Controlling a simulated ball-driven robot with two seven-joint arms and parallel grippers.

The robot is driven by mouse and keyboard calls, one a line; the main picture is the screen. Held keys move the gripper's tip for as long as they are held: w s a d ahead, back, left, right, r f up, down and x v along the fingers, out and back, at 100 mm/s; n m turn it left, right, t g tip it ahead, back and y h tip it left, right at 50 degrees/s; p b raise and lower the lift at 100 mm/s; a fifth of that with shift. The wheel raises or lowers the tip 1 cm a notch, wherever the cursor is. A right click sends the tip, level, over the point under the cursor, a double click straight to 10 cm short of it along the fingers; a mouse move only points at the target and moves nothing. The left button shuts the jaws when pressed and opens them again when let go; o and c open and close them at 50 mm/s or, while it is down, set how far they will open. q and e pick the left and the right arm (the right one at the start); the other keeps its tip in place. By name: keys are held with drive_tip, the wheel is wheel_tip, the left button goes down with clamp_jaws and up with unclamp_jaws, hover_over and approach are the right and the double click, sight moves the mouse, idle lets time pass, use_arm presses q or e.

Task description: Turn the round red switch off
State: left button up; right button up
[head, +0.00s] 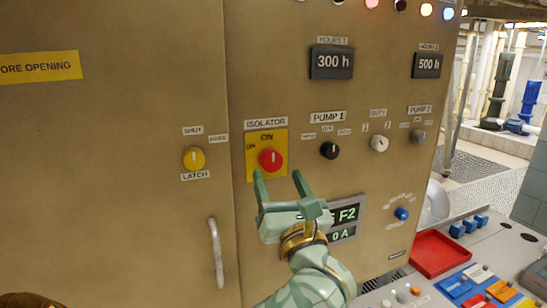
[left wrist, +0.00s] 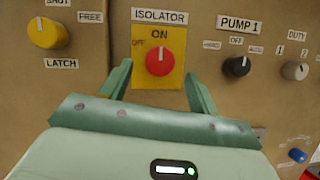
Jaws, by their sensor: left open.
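The round red switch (head: 270,159) sits on a yellow plate (head: 253,171) under the ISOLATOR label on the tan cabinet. Its white mark points up at ON; OFF is at the left. It also shows in the left wrist view (left wrist: 159,62). My left gripper (head: 278,182) is open and empty, just below and in front of the switch. In the left wrist view its fingers (left wrist: 158,76) stand apart to the left and right of the switch's lower side. I cannot tell whether they touch the panel. My right gripper is not in view.
A yellow latch knob (head: 194,158) is left of the switch. A black PUMP 1 knob (head: 330,150) and a white knob (head: 379,143) are to the right. A cabinet handle (head: 216,253) stands out below left. A red tray (head: 440,253) is at the lower right.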

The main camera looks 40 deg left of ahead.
sight(274, 164)
use_arm(q)
drive_tip(key=x, duration=0.4)
drive_tip(key=shift+w+a+r+p, duration=0.1)
drive_tip(key=shift+a+p, duration=0.05)
drive_tip(key=shift+p, duration=0.25)
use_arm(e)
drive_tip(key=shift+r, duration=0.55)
